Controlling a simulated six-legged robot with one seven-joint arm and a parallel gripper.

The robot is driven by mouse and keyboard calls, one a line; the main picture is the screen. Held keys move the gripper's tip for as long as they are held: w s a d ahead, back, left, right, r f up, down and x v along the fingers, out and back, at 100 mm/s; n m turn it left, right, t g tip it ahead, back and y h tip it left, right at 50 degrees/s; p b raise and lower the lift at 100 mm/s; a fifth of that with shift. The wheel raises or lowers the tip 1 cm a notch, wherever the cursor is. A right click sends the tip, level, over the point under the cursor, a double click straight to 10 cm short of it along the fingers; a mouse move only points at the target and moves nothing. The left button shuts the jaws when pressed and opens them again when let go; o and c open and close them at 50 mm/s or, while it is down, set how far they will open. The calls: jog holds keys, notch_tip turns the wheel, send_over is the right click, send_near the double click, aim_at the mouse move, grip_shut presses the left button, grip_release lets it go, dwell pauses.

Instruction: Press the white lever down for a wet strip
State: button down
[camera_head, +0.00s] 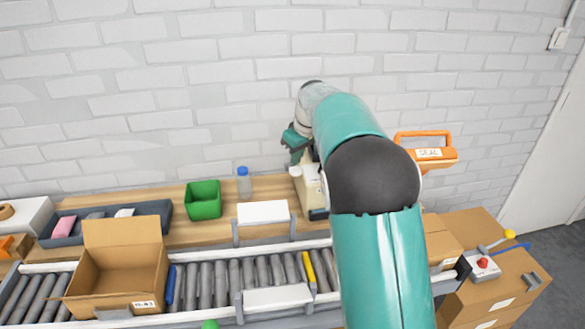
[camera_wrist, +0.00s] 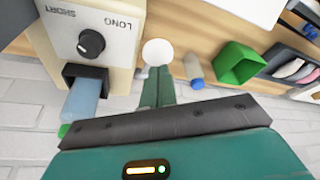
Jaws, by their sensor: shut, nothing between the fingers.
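The cream dispenser (camera_wrist: 92,35) fills the upper left of the wrist view, with a black dial marked LONG and SHORT. A pale blue piece (camera_wrist: 83,102) shows at its black opening. The white round lever knob (camera_wrist: 157,52) is beside the dispenser, just beyond my fingertips in the picture. My gripper (camera_wrist: 158,72) is shut and empty; I cannot tell whether its tips touch the knob. In the head view the dispenser (camera_head: 309,187) stands on the wooden bench, partly hidden by my arm, with my gripper (camera_head: 297,157) above it near the wall.
A blue-capped bottle (camera_head: 243,183) and a green bin (camera_head: 203,200) stand left of the dispenser. An open carton (camera_head: 118,270) sits on the roller conveyor (camera_head: 215,283) in front. An orange-handled SEAL tool (camera_head: 430,154) is right of my arm. The brick wall is close behind.

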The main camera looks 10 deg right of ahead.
jog(key=shift+f, duration=0.6)
